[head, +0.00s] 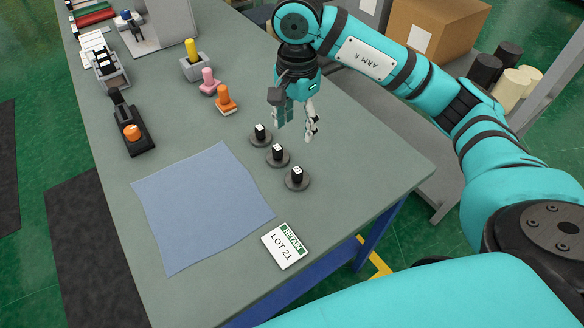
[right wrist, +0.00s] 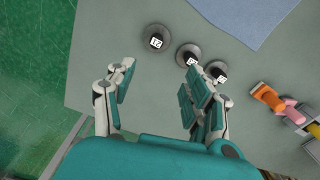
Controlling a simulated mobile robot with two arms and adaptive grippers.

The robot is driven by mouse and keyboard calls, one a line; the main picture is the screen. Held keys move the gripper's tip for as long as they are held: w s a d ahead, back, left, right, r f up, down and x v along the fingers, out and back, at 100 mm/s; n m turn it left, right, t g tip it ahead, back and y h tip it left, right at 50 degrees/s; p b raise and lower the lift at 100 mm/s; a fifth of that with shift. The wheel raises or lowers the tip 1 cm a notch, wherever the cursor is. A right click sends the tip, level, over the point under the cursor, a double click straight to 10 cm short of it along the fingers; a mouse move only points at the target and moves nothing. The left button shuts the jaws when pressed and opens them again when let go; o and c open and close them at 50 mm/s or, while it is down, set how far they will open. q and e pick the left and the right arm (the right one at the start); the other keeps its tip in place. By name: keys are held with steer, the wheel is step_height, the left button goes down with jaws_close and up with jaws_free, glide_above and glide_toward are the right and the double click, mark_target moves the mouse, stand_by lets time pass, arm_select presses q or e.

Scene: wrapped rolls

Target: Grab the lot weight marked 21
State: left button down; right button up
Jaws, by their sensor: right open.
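Three dark weights with round grey bases and small white labels stand in a slanting row on the table: the far one (head: 260,135), the middle one (head: 277,156) and the near one (head: 297,179). In the right wrist view the near weight (right wrist: 154,40) has a label that seems to read 21; the labels of the middle weight (right wrist: 188,55) and far weight (right wrist: 220,73) are too small to read surely. My right gripper (head: 295,128) is open and empty, above the table beside the row. Its fingers (right wrist: 158,80) point toward the weights. My left gripper is out of view.
A card (head: 285,246) reading RETAIN LOT 21 lies near the table's edge. A blue cloth (head: 203,205) lies left of the weights. Orange (head: 225,100), pink (head: 209,82) and yellow (head: 192,53) handled items stand behind. A black device (head: 127,125) stands at left.

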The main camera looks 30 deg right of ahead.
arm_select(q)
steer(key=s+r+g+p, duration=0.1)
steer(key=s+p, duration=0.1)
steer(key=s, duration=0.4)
arm_select(e)
glide_above(297, 170)
step_height(297, 170, down, 6)
steer(key=shift+r, duration=0.15)
steer(key=f, duration=0.3)
steer(key=shift+w, duration=0.2)
steer(key=shift+f+p, duration=0.35)
steer(key=shift+f, duration=0.6)
steer(key=f, duration=0.1)
steer(key=f+p, duration=0.1)
steer(key=f, duration=0.1)
steer(key=f+p, duration=0.1)
steer(key=shift+s+f, duration=0.2)
steer(key=shift+s, duration=0.05)
steer(key=shift+f, duration=0.3)
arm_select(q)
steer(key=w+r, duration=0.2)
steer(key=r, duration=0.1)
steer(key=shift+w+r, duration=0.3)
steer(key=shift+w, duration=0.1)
arm_select(e)
jaws_close()
